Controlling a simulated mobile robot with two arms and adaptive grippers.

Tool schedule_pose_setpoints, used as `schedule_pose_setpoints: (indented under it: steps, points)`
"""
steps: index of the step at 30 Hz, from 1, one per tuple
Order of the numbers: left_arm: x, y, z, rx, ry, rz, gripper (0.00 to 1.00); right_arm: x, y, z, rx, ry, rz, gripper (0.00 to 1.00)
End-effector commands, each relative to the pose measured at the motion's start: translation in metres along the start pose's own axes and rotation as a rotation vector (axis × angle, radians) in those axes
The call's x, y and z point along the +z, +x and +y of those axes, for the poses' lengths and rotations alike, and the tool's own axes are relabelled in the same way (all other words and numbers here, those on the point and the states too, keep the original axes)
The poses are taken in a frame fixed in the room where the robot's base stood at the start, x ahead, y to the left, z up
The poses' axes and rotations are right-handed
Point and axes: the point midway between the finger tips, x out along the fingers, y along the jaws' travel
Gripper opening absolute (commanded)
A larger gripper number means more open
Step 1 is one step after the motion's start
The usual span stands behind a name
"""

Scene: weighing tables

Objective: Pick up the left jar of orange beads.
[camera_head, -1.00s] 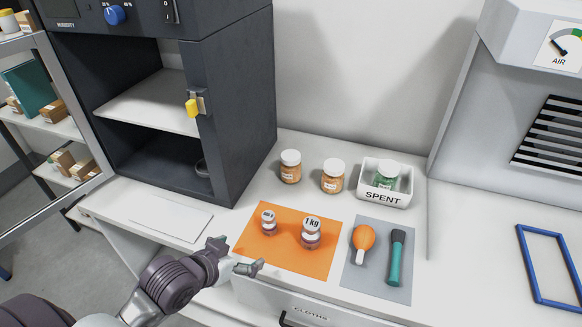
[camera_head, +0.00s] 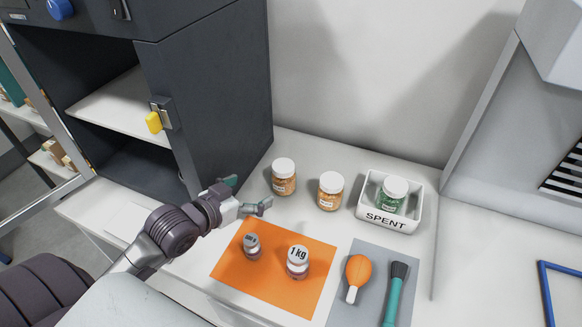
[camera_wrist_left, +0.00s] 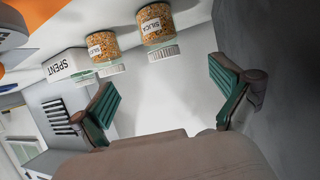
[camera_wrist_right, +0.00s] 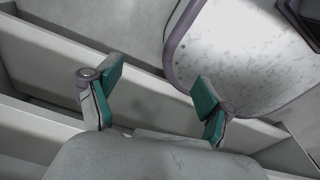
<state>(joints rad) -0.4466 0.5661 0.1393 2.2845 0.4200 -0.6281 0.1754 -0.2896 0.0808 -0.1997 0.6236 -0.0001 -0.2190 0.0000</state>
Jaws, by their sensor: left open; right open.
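The left jar of orange beads (camera_head: 284,178) stands upright on the white table, with a white lid. A like jar (camera_head: 331,190) stands to its right. In the left wrist view, which is upside down, the left jar (camera_wrist_left: 154,22) is the right-hand one and the other jar (camera_wrist_left: 103,44) is beside it. My left gripper (camera_head: 246,195) is open and empty, a short way left of the left jar, apart from it. Its two green-padded fingers (camera_wrist_left: 163,90) show spread. My right gripper (camera_wrist_right: 158,85) is open and empty in the right wrist view, away from the jars.
A white SPENT tray (camera_head: 385,220) holding a green-bead jar (camera_head: 391,197) stands right of the jars. An orange mat (camera_head: 230,268) with two weights lies in front. The dark cabinet (camera_head: 222,110) rises close behind my left gripper. A grey mat (camera_head: 343,310) holds a blower and a brush.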

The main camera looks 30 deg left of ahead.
Motion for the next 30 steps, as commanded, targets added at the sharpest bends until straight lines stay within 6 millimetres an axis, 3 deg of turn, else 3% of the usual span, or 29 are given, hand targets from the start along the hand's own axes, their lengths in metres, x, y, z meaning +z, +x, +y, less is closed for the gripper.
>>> schedule_pose_setpoints:
  steps: [5,13,18,23,30]
  points:
    - [-0.001,0.009,-0.001,-0.002,-0.002,0.001,1.0,0.004,-0.002,-0.002,-0.002,0.0,-0.006,0.81]
    - [-0.002,0.061,0.0,0.0,-0.003,0.002,1.0,0.02,-0.008,-0.005,-0.007,0.001,-0.03,0.81]
    - [0.0,0.082,0.0,-0.001,-0.001,0.0,1.0,0.017,-0.009,-0.005,-0.006,0.001,-0.026,0.81]
    - [0.0,0.091,-0.001,-0.001,-0.001,-0.001,1.0,0.008,-0.01,-0.003,-0.004,0.0,-0.014,0.81]
    - [0.003,0.124,-0.002,0.0,-0.002,-0.001,1.0,0.006,-0.018,-0.003,-0.004,0.0,-0.011,0.81]
